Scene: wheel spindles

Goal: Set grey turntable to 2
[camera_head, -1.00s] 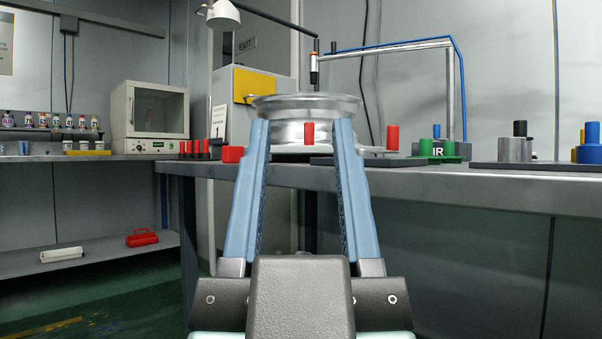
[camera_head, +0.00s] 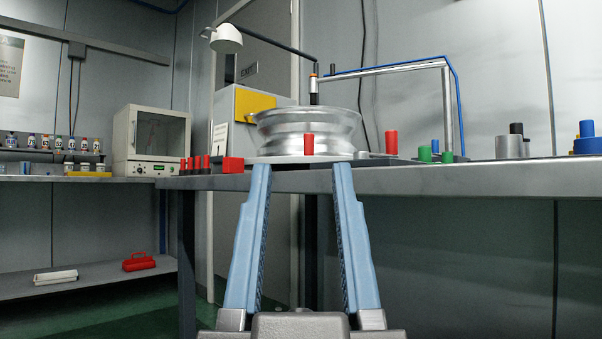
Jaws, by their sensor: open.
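A silver wheel rim (camera_head: 305,128) sits on a thin light-grey round plate (camera_head: 285,159) at the table's front edge, in the middle of the head view. This plate looks like the grey turntable, but I see it almost edge-on. A red peg (camera_head: 309,144) stands upright in front of the rim. No number 2 or other setting mark can be read. My gripper (camera_head: 302,167) is open and empty, its two blue fingers pointing up and forward. The fingertips show just below the plate, left and right of the peg. I cannot tell how far they are from it.
The table edge (camera_head: 470,181) runs right. On it are another red peg (camera_head: 391,142), a green part (camera_head: 425,153), a grey cylinder (camera_head: 509,146) and a blue stepped part (camera_head: 588,140). Red parts (camera_head: 233,164) stand left of the plate. A lamp (camera_head: 226,38) hangs above.

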